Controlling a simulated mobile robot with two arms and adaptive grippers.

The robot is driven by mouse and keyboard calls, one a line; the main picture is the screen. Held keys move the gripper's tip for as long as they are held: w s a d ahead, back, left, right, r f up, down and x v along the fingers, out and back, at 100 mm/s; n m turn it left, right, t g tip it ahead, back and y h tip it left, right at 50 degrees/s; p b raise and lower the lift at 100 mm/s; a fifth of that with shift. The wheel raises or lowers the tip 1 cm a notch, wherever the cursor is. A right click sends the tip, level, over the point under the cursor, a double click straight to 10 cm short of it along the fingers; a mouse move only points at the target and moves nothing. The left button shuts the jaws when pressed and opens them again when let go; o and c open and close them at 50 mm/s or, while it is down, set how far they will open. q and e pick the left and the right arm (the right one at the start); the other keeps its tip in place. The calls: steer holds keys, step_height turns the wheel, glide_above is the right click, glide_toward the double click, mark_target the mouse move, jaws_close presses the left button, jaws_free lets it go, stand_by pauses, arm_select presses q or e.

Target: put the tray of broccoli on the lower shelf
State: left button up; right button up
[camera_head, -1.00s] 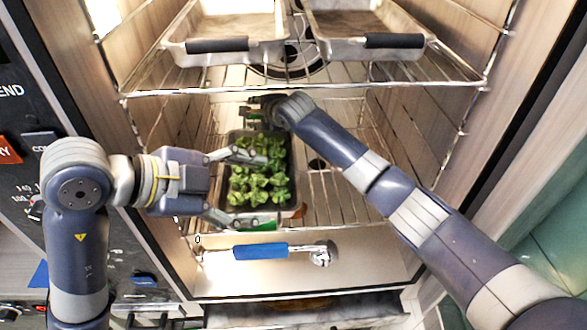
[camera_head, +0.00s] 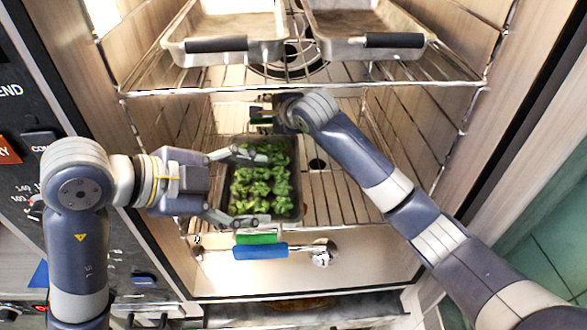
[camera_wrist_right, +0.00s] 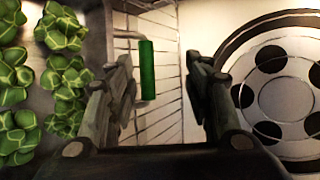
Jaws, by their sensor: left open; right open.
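The dark tray of broccoli (camera_head: 292,212) sits on the wire lower shelf (camera_head: 342,200) inside the oven, with several green florets in it. One green handle (camera_head: 256,239) shows at its front end. My left gripper (camera_head: 256,187) is open, its fingers over the tray's left part. My right gripper (camera_head: 262,113) is at the tray's far end, partly hidden by its own wrist. In the right wrist view its open fingers (camera_wrist_right: 165,80) are on either side of the far green handle (camera_wrist_right: 147,70), with a gap; florets (camera_wrist_right: 62,75) show at left.
Two metal trays with black handles (camera_head: 216,44) (camera_head: 394,40) stand on the upper rack above. The oven's round fan (camera_wrist_right: 285,95) is at the back. A blue bar handle (camera_head: 260,252) lies in front. Free shelf room is right of the tray.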

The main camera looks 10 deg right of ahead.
steer(key=shift+v, duration=2.35)
steer(key=shift+w+a+r, duration=0.1)
steer(key=shift+r, duration=0.05)
